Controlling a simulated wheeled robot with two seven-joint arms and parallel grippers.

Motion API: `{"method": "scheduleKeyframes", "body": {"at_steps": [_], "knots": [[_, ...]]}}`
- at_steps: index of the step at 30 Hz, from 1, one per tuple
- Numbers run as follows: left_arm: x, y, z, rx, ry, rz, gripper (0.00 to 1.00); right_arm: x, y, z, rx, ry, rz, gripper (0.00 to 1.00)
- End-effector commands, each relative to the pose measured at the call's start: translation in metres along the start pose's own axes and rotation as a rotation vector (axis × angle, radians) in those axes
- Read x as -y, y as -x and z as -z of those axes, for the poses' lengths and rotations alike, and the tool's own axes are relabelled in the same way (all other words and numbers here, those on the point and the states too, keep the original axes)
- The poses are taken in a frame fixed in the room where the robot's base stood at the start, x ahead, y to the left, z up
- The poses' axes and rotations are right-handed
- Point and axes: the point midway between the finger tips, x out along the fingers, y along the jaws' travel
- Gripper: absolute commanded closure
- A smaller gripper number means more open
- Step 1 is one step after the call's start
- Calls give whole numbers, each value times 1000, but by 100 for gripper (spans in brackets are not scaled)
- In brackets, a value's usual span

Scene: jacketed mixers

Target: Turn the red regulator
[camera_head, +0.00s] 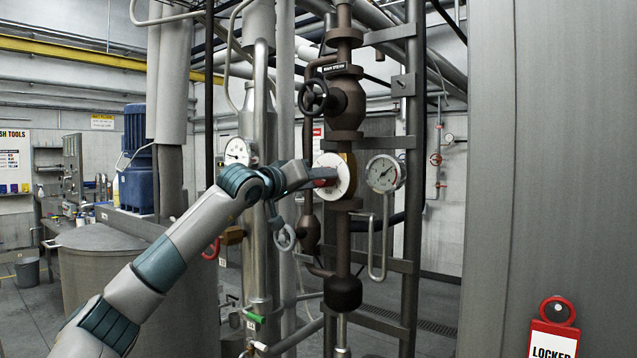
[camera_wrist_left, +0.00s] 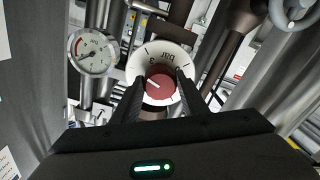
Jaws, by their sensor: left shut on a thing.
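The red regulator (camera_wrist_left: 159,86) is a round red knob with a white pointer mark, set in a white dial ring (camera_wrist_left: 178,58) with black markings. In the head view the dial (camera_head: 343,176) sits on the brown vertical pipe, facing left of me, and the red knob (camera_head: 326,181) is mostly covered by my gripper. My left gripper (camera_head: 320,177) reaches it from the left. In the left wrist view the two dark fingers (camera_wrist_left: 159,95) are on either side of the red knob, shut on it. My right gripper is not in view.
A pressure gauge (camera_head: 383,173) is right of the dial, and another gauge (camera_head: 238,151) is left of it. A black handwheel (camera_head: 314,97) is above on the pipe. A dark ladder-like frame (camera_head: 408,220) stands close behind. A red lock tag (camera_head: 556,325) hangs at lower right.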

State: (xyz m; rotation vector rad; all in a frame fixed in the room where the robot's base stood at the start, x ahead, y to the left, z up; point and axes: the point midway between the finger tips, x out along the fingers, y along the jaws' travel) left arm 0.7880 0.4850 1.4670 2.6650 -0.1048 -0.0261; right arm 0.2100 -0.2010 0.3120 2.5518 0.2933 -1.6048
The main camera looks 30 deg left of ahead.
Motion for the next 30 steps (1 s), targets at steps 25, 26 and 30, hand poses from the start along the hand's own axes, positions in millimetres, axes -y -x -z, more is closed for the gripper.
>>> {"method": "scheduleKeyframes", "body": {"at_steps": [25,26,30], "knots": [[-1,0,0,-2,754,-1,83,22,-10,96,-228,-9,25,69],[-1,0,0,-2,783,-1,83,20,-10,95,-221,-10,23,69],[-1,0,1,-2,915,0,83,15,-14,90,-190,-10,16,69]]}}
